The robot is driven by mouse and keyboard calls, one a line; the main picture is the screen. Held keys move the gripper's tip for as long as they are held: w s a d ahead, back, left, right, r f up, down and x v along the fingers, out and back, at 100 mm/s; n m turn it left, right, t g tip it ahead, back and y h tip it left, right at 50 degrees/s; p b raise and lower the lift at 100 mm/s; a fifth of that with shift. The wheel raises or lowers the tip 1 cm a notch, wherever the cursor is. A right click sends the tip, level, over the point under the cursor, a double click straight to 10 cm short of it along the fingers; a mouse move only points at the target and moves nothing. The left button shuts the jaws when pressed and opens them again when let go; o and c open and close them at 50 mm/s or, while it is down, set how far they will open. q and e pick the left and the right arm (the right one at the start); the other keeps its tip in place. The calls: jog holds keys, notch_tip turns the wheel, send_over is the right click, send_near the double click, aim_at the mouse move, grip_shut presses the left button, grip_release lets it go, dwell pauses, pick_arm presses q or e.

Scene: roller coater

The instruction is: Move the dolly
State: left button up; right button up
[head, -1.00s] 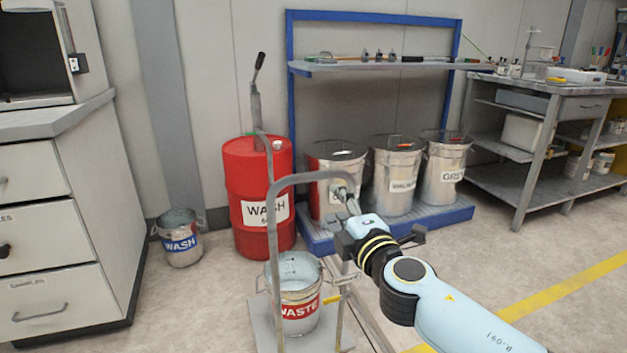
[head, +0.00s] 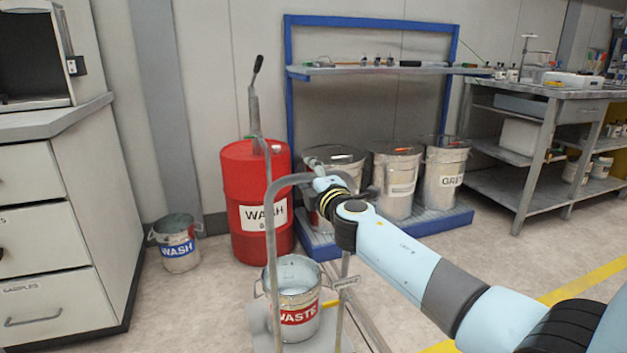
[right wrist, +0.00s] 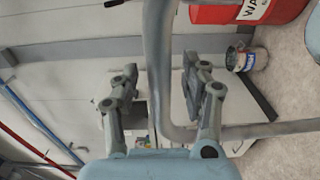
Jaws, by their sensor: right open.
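The dolly (head: 269,235) is a grey hand truck with a tall bent-tube handle. It stands upright in the lower middle of the head view. A metal bucket labelled WASTE (head: 299,298) sits on its base plate. My right gripper (head: 316,168) is at the top bar of the handle, its fingers partly hidden in the head view. In the right wrist view the right gripper (right wrist: 160,72) is open, and the dolly's tube (right wrist: 157,40) passes between its fingers in the picture. I cannot tell whether they touch it. My left gripper is not in view.
A red WASH drum (head: 256,180) and a WASH bucket (head: 177,245) stand behind and left. A blue rack (head: 455,222) with several metal pails is behind. A drawer cabinet (head: 75,220) is at left, a workbench (head: 535,150) at right. Floor at front right is clear.

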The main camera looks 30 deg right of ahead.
grip_shut()
dwell(0.5)
